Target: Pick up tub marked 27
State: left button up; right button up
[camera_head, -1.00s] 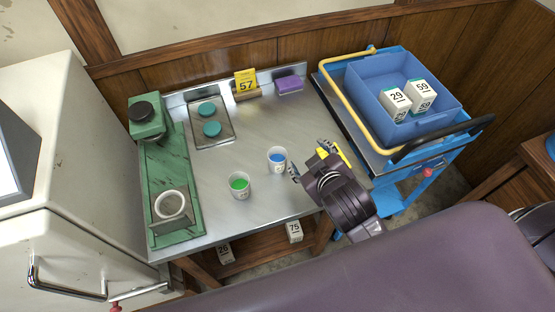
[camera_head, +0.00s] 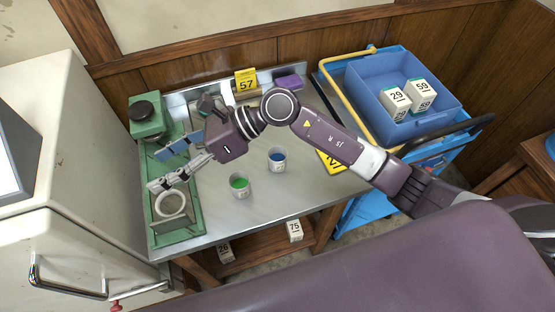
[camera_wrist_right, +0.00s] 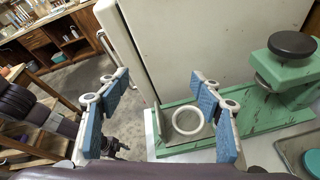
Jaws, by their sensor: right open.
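No tub shows a legible 27. Two small white tubs stand upright on the metal table: one with green contents (camera_head: 241,187) and one with blue contents (camera_head: 277,160). Their markings are too small to read. My right gripper (camera_head: 160,169) is open and empty, well left of both tubs, above the green stand with the white ring (camera_head: 170,204). In the right wrist view my right gripper (camera_wrist_right: 160,132) has its blue-padded fingers wide apart, with the ring (camera_wrist_right: 188,118) beyond them. My left gripper is not in view.
A yellow sign 57 (camera_head: 246,80) and a purple block (camera_head: 289,82) sit at the back. A blue crate (camera_head: 365,90) holds boxes marked 29 and 59. A box marked 75 (camera_head: 294,230) is on the lower shelf. My arm partly covers a yellow sign (camera_head: 329,163).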

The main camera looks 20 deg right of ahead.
jog(key=w+d+f+n+h, duration=0.3)
jog(key=d+f+h, duration=0.3)
jog(key=d+f, duration=0.3)
jog(key=h, duration=0.8)
send_near(277, 156)
jog(key=s, duration=0.3)
jog(key=f+p, duration=0.1)
jog(key=f, duration=0.1)
jog(key=f+p, duration=0.1)
jog(key=f, duration=0.1)
jog(key=f+p, duration=0.1)
jog(key=f, duration=0.1)
jog(key=shift+w+a+f, duration=0.15)
jog(key=shift+w+a, duration=0.05)
jog(key=shift+w, duration=0.1)
jog(key=shift+f, duration=0.3)
jog(key=c, duration=1.3)
jog(key=shift+w+r, duration=0.1)
jog(key=shift+r, duration=0.1)
